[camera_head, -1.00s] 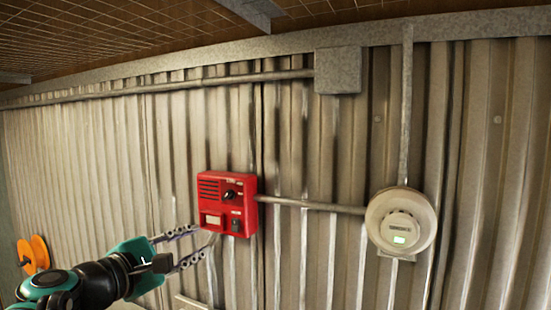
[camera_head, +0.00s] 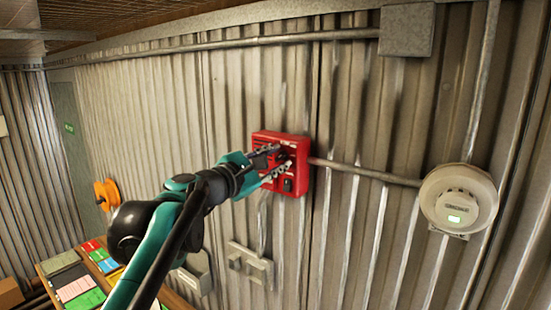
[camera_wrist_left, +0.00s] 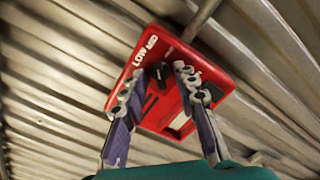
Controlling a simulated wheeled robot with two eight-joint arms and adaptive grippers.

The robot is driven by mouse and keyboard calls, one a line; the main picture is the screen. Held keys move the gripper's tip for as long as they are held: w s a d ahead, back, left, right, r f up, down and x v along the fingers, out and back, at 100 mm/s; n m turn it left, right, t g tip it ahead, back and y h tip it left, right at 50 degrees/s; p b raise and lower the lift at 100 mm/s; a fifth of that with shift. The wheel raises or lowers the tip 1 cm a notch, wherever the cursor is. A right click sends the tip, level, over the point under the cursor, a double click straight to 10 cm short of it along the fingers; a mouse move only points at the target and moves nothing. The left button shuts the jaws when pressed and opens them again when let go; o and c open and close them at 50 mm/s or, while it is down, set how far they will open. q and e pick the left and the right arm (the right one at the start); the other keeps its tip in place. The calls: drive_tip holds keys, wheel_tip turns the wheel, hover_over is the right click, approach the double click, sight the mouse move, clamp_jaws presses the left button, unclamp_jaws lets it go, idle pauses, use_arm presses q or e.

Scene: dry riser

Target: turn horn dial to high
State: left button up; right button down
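The red horn box (camera_head: 299,148) is mounted on the corrugated wall. It also shows in the left wrist view (camera_wrist_left: 218,77), with the words LOW and MED along one edge. The black horn dial (camera_wrist_left: 160,72) is on its face near those words; its exact setting is hard to read. My left gripper (camera_head: 282,160) is at the box front and partly hides it in the head view. In the wrist view my left gripper (camera_wrist_left: 158,70) has its fingers apart, one on each side of the dial. I cannot tell whether they touch it. My right gripper is out of view.
A conduit (camera_head: 365,175) runs from the box to a round white device (camera_head: 459,200) with a green light. Grey switch boxes (camera_head: 250,264) sit below. A table with coloured cards (camera_head: 77,288) and an orange reel (camera_head: 107,195) are at left.

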use_arm(q)
clamp_jaws()
drive_tip(key=shift+m, duration=0.3)
drive_tip(key=m, duration=0.3)
drive_tip(key=shift+m, duration=0.3)
drive_tip(key=shift+m+p, duration=0.4)
drive_tip(key=shift+m, duration=1.9)
unclamp_jaws()
